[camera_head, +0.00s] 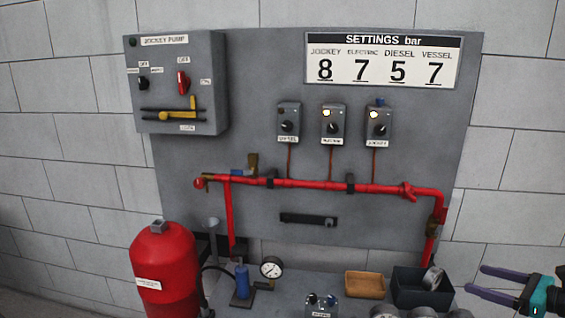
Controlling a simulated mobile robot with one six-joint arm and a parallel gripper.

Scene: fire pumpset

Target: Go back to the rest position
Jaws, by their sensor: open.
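My gripper (497,283) is at the lower right edge of the head view. Its two dark fingers point left and stand apart, with nothing between them. It is just right of a dark bin (408,296) and appears clear of it. Only the end of my arm shows; the rest is out of frame.
A grey panel carries a jockey pump box (178,82), a settings board (382,60), several small switch boxes (333,124) and a red pipe (320,185). Below are a red vessel (166,262), a gauge (271,268) and a tan tray (365,286). Bare wall lies above my gripper.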

